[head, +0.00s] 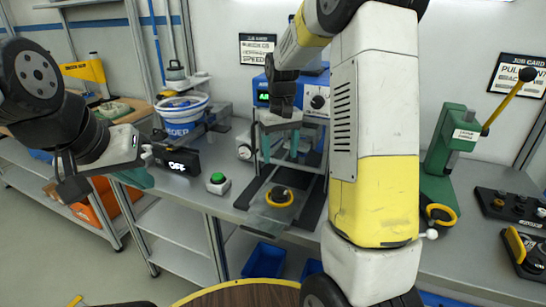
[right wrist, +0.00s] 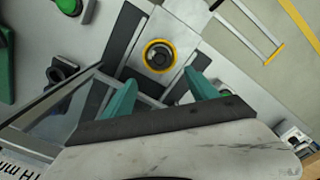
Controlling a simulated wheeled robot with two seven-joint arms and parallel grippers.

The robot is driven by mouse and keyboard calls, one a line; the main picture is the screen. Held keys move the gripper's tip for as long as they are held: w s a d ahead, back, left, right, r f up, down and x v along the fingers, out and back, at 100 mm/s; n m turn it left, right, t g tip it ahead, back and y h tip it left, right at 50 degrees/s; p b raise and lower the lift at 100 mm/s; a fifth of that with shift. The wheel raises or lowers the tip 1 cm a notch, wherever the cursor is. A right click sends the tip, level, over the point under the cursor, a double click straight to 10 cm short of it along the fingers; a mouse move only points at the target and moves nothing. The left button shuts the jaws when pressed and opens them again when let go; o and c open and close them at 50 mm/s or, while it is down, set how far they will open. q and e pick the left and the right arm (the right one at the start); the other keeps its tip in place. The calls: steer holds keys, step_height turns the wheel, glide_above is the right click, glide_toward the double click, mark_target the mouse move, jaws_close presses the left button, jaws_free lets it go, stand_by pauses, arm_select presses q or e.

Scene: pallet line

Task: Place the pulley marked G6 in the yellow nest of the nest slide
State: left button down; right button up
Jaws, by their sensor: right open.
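The yellow nest (head: 279,196) is a yellow ring on the pale plate of the nest slide (head: 268,217); the ring also shows in the right wrist view (right wrist: 172,68). A dark round part with a lighter middle (right wrist: 158,56) shows inside the ring. I can read no G6 mark on it and cannot tell whether it is the pulley. My right gripper (head: 280,155) is open above and behind the nest, with nothing between its green fingers. My left gripper (head: 105,180) is at the left, away from the slide; its finger gap is unclear.
A green lever press (head: 447,150) with another yellow ring (head: 441,214) stands at the right. Dark boards with knobs (head: 505,206) lie beside it. My right arm hides part of the bench.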

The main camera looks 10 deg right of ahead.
steer(key=s+r+t+y, duration=0.1)
steer(key=s+r+t, duration=0.2)
steer(key=s+r, duration=0.8)
steer(key=s+a+m+t+y, duration=0.1)
steer(key=s+a+t, duration=0.1)
steer(key=s, duration=1.1)
steer(key=shift+r+m+t, duration=0.3)
steer(key=shift+r+t, duration=0.1)
steer(key=shift+t, duration=0.2)
steer(key=shift+a, duration=0.1)
